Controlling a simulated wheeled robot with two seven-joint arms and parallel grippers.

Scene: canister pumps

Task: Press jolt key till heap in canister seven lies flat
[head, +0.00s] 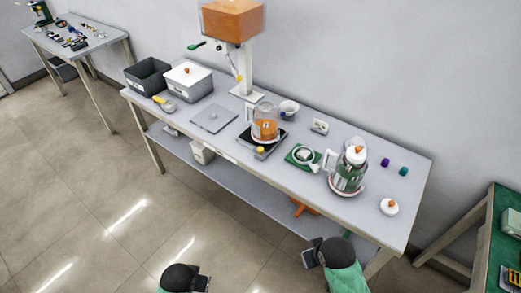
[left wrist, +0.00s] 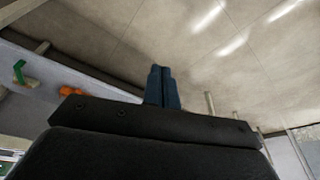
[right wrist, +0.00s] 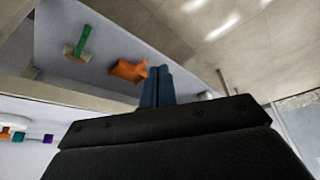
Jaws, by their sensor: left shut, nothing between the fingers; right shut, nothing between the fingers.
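A clear canister (head: 265,125) with orange contents stands on a dark base (head: 248,143) mid-table; a small yellow key (head: 260,149) shows at the base's front. A second clear canister (head: 347,175) with green contents and a white lid stands to the right. The labels are too small to read, so I cannot tell which is seven, nor the shape of either heap. My left gripper (head: 204,284) is below the table's front, shut and empty; its fingers show in the left wrist view (left wrist: 162,88). My right gripper (head: 309,257) is shut and empty, also below the table's front; the right wrist view shows its fingers (right wrist: 158,88).
A dark bin (head: 148,76), a lidded bin (head: 188,80), a flat grey plate (head: 213,117) and a green scale-like item (head: 302,156) share the tabletop. A lower shelf holds an orange item (head: 305,207).

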